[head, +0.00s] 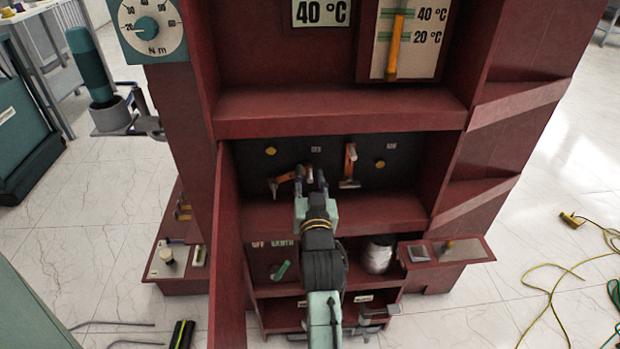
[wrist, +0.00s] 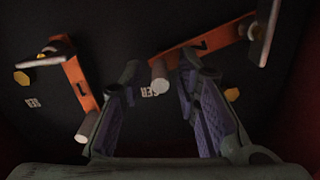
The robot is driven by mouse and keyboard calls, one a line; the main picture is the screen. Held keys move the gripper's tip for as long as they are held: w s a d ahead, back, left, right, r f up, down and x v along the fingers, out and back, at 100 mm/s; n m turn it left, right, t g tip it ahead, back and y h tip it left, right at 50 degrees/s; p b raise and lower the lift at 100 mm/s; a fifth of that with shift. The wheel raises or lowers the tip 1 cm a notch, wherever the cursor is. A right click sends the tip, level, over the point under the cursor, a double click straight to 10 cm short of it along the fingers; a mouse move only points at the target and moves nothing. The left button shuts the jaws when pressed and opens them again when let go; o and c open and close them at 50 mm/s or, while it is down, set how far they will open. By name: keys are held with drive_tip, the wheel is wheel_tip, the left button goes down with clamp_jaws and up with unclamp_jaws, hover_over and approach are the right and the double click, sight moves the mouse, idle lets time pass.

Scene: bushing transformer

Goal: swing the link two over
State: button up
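Link two (wrist: 205,39) is an orange bar marked 2 on the dark panel. It lies tilted, with a grey round peg (wrist: 159,85) at its near end. In the head view it is the left, slanted link (head: 287,178). My gripper (wrist: 158,78) is open, and the peg shows between its two fingers in the wrist view. No contact shows, and the depth between them is unclear. In the head view my gripper (head: 311,178) is right by this link's right end and hides part of it. Link one (wrist: 78,84), marked 1, stands nearly upright at right in the head view (head: 350,160).
Yellow studs (head: 270,151) (head: 380,163) sit on the panel by the links. The links are in a recessed red cabinet bay, with a shelf ledge (head: 340,112) above and a side wall (head: 228,240) at left.

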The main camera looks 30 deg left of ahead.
clamp_jaws()
idle(0.6)
